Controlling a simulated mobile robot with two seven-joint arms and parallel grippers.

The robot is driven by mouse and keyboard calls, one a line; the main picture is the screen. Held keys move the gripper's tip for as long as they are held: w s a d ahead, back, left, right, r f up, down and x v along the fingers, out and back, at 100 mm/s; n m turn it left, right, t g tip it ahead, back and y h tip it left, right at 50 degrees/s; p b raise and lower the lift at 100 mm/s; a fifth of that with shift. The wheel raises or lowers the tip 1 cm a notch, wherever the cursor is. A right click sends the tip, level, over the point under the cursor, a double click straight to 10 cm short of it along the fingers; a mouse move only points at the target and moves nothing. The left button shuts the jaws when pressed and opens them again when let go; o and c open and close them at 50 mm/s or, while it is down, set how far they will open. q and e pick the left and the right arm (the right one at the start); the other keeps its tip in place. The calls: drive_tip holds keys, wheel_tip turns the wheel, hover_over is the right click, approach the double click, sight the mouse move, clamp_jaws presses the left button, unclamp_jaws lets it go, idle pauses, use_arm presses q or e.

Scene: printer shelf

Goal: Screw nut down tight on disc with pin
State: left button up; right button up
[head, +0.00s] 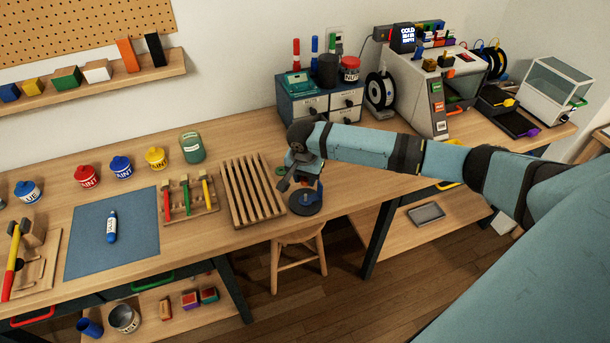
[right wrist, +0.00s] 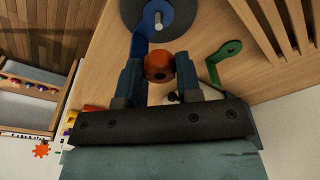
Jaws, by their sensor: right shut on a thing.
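The dark disc (head: 305,203) lies on the workbench near its front edge, right of the slatted wooden rack. In the right wrist view the disc (right wrist: 141,15) shows at the top, with a pale metal pin (right wrist: 158,18) standing from it. My right gripper (head: 300,187) is low over the bench beside the disc. In the right wrist view its fingers (right wrist: 159,70) are shut on an orange-red round nut (right wrist: 160,66). The nut is apart from the pin in that picture; its height over the bench is unclear. My left gripper is out of view.
A blue flat piece (right wrist: 139,42) lies by the disc, partly behind a finger. A green crank-shaped piece (right wrist: 222,62) lies close by. The slatted rack (head: 252,192) stands left of the disc; a drawer cabinet (head: 318,103) stands behind. A stool (head: 298,240) is below the front edge.

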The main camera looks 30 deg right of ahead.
drive_tip(key=shift+r+p, duration=0.15)
drive_tip(key=shift+p, duration=0.5)
drive_tip(key=shift+f, duration=2.4)
drive_tip(key=shift+r+p, duration=0.1)
drive_tip(key=shift+p, duration=0.25)
drive_tip(key=shift+f, duration=0.25)
drive_tip(key=shift+f, duration=0.4)
